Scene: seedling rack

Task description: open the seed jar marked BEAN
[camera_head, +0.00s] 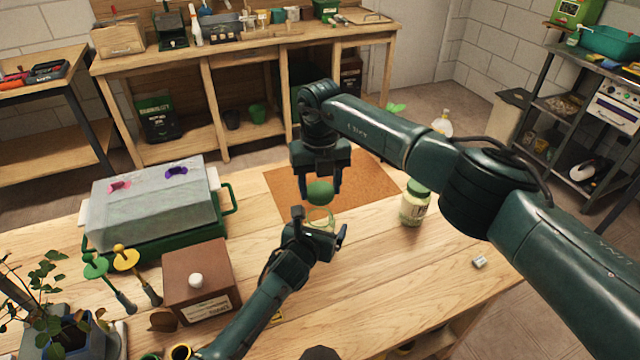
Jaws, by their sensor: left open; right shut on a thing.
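A clear glass jar (319,216) stands on the table in the middle, partly hidden behind my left gripper. Its label cannot be read from here. A green lid (320,192) is at the jar's top; I cannot tell whether it still touches the glass. My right gripper (321,188) points down from above and is shut on the lid. My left gripper (321,228) is open in front of the jar, its fingers spread to either side. A second jar (413,204) with a green lid and a pale label stands to the right, its marking too small to read.
A brown mat (371,190) lies behind the jar. A covered green tray (228,205), a brown box (221,268) with a white knob, and green and yellow-topped tools (126,258) fill the left. A small pale block (479,262) lies at the right. The front right tabletop is mostly clear.

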